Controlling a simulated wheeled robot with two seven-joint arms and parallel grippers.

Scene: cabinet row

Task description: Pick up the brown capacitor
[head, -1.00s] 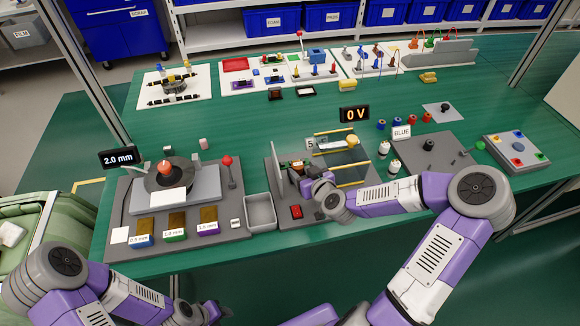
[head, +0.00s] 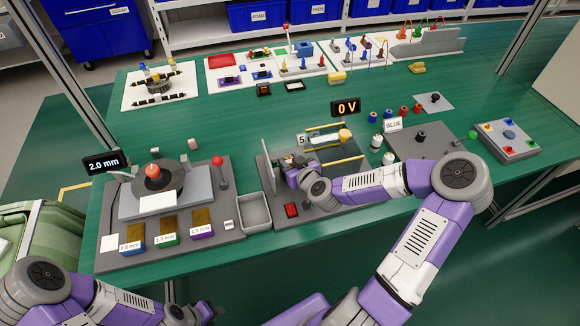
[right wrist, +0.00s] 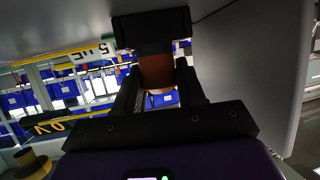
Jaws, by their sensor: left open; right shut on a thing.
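The brown capacitor (right wrist: 157,72) shows in the right wrist view as a brown body between the fingers of my right gripper (right wrist: 160,92). My right gripper is shut on it. A black block (right wrist: 150,28) is directly beyond the brown body; I cannot tell whether they touch. In the head view my right gripper (head: 288,166) is at the left side of the station with the "5" tag, beside an upright grey panel (head: 268,172). The capacitor is mostly hidden there by the gripper. My left gripper (head: 206,312) is open, low in front of the table edge, partly in view.
A "0 V" display (head: 346,107) stands behind the station, and a red button (head: 291,210) is in front. A grey bin (head: 253,212) stands to the left, beside the station with the "2.0 mm" display (head: 103,163).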

